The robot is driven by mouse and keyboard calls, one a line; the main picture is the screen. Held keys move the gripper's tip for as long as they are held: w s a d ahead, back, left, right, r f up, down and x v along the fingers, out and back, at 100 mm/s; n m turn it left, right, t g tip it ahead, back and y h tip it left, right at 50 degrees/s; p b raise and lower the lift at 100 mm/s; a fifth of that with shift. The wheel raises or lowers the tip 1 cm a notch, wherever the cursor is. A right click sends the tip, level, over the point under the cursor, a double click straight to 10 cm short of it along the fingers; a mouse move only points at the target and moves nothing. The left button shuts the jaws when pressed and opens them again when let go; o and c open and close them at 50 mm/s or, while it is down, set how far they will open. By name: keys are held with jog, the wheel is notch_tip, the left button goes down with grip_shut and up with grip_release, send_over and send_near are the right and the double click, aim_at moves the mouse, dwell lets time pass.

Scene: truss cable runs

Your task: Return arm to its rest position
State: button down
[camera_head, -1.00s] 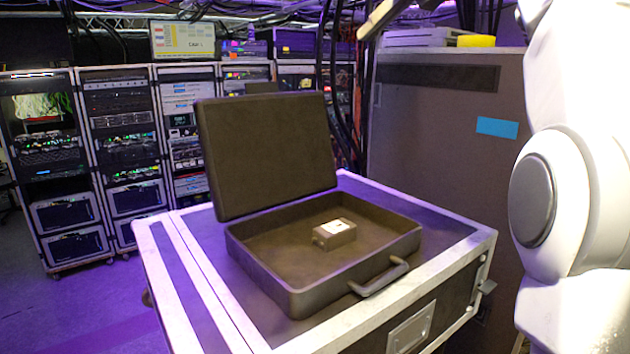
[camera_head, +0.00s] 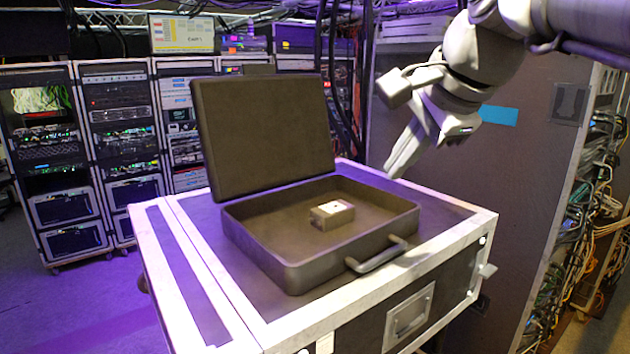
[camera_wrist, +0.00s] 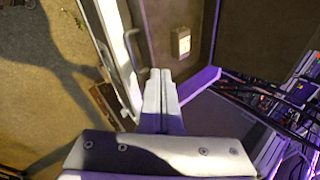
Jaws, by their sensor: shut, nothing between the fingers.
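My gripper (camera_head: 392,174) hangs at the upper right in the head view, above the right back part of the road case and apart from the briefcase. Its fingers are together and empty. In the wrist view the two fingertips (camera_wrist: 160,72) lie side by side, pointing up the picture. My arm reaches in from the upper right.
An open dark briefcase (camera_head: 290,280) with a small box (camera_head: 332,215) inside stands on a metal-edged road case (camera_head: 190,270). A tall brown cabinet (camera_head: 540,170) stands behind my gripper, with cable bundles (camera_head: 590,230) at right. Equipment racks (camera_head: 120,130) line the back left.

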jog(key=s+d+f+n+h+b, duration=0.1)
jog(key=s+f+n, duration=0.5)
jog(key=f, duration=0.6)
jog(key=s+d+f+n+g+h+b, duration=0.1)
jog(key=s+d+f+n, duration=0.1)
jog(key=s+f+n, duration=0.5)
notch_tip(320, 180, down, 6)
jog(key=shift+s+f+n+g+h+b, duration=0.25)
jog(key=shift+s+n+g+h+b, duration=0.1)
jog(key=shift+s, duration=0.8)
jog(key=shift+s, duration=0.15)
